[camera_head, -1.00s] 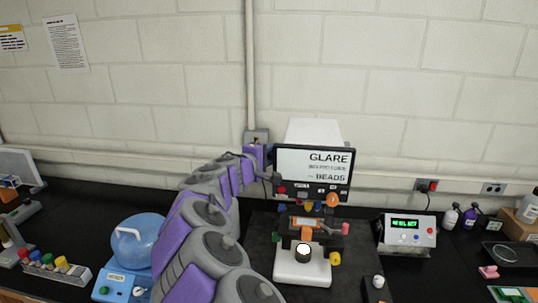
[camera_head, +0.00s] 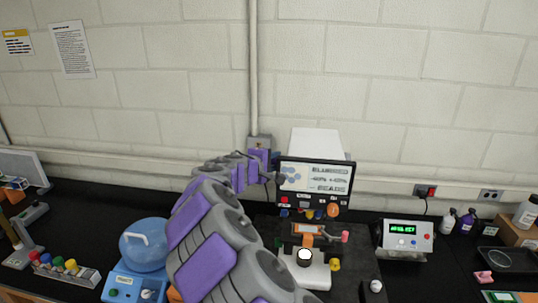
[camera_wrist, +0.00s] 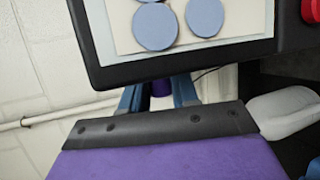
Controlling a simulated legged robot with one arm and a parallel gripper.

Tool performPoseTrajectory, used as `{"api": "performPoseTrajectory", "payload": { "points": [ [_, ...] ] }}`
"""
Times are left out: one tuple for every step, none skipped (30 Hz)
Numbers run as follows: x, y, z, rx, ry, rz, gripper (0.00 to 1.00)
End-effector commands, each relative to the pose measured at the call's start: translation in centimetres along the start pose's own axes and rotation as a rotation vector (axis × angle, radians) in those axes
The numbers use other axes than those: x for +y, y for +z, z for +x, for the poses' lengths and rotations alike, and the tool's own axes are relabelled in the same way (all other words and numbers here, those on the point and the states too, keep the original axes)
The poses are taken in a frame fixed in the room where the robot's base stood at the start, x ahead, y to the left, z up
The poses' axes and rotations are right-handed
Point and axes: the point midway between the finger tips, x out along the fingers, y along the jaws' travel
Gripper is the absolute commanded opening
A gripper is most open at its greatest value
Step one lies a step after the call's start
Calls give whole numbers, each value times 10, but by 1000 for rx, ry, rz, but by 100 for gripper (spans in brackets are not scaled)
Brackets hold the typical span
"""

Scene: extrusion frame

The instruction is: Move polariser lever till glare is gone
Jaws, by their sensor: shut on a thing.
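The monitor (camera_head: 316,180) stands at the middle of the bench. Its screen shows blue-grey discs on the left and blurry text ending in "BEADS". The discs show large and clear in the wrist view (camera_wrist: 156,26). My gripper (camera_head: 279,179) is at the monitor's left edge in the head view. In the wrist view two blue fingers (camera_wrist: 157,92) reach below the screen, with a small purple piece (camera_wrist: 161,88) between them that I take for the polariser lever. The fingertips are partly hidden behind the monitor's lower edge. The microscope-like instrument (camera_head: 309,271) stands below the monitor.
A blue device with a domed lid (camera_head: 143,244) stands left of my arm. A box with a green display (camera_head: 405,237) stands to the right. A rack of coloured caps (camera_head: 63,266) is at the far left.

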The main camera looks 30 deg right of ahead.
Motion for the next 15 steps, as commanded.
{"api": "performPoseTrajectory", "payload": {
  "points": [
    [5, 4, 1, -7, -21, -4, 0],
    [6, 4, 1, -7, -31, -9, 0],
    [7, 4, 2, -8, -45, -14, 0],
    [7, 4, 2, -8, -55, -18, 0],
    [8, 4, 3, -8, -66, -22, 0],
    [8, 4, 3, -8, -79, -28, 0],
    [9, 4, 4, -8, -89, -32, 0],
    [10, 4, 4, -8, -99, -38, 0],
    [11, 4, 4, -8, -112, -43, 0],
    [11, 4, 4, -8, -122, -46, 0],
    [12, 4, 5, -7, -131, -50, 0],
    [13, 4, 5, -8, -143, -54, 0],
    [14, 4, 5, -8, -151, -58, 0],
    [14, 4, 6, -8, -158, -62, 0],
    [14, 4, 6, -7, -167, -66, 0]
  ]
}}
